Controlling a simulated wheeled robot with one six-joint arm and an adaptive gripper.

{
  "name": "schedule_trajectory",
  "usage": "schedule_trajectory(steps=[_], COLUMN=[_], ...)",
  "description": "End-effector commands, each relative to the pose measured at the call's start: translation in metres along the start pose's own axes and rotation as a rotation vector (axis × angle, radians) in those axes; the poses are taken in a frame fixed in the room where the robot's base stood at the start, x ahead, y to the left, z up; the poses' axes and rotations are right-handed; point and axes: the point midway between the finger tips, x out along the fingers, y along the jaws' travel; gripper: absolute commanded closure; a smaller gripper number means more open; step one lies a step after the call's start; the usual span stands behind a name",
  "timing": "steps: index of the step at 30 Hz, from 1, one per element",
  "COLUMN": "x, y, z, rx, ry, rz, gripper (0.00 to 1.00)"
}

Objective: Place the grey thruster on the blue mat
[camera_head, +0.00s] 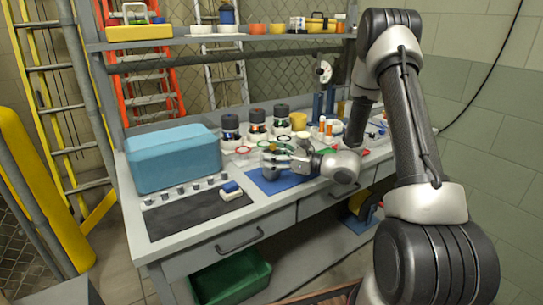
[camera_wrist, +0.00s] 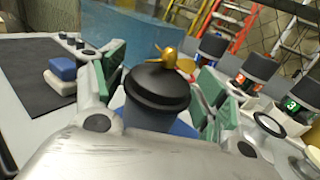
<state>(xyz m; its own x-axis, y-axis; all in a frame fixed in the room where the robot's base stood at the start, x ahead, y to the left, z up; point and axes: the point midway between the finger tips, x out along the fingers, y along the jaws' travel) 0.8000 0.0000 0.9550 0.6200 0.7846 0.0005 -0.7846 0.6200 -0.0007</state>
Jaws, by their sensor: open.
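The grey thruster (camera_wrist: 157,95), with a black cap and a small gold propeller, stands upright between my gripper's fingers in the wrist view. In the head view my gripper partly hides the thruster (camera_head: 268,172). It appears to stand on the blue mat (camera_head: 294,184); its base is hidden from the wrist camera. A patch of the blue mat (camera_wrist: 184,129) shows beside it. My gripper (camera_head: 275,160) is open, low over the mat, its green-padded fingers on both sides of the thruster (camera_wrist: 160,80).
Three black-topped units (camera_head: 256,122) stand in white holders behind the mat. Coloured rings (camera_head: 243,150) and small bottles (camera_head: 325,128) sit behind and right.

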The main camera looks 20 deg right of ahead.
Motion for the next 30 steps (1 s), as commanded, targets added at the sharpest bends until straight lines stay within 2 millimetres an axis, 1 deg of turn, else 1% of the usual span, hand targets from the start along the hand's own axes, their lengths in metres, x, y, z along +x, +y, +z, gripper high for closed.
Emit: schedule_trajectory(steps=[5, 9, 12, 15, 19, 23, 26, 29, 30], x=[-0.031, -0.064, -0.085, -0.102, -0.115, -0.119, -0.117, -0.114, -0.114], y=[-0.001, -0.001, -0.001, -0.001, 0.000, 0.001, 0.011, 0.042, 0.060], z=[-0.001, 0.000, 0.000, -0.001, 0.000, 0.000, 0.008, 0.029, 0.039], rx=[0.002, 0.002, 0.002, 0.002, 0.001, 0.000, -0.031, -0.121, -0.177], ry=[0.001, 0.000, 0.001, 0.000, 0.000, 0.001, 0.016, 0.065, 0.095], rz=[-0.005, -0.006, -0.006, -0.005, -0.003, 0.001, 0.042, 0.163, 0.235], gripper=[0.27, 0.27, 0.27, 0.27, 0.27, 0.27, 0.27, 0.27, 0.27])
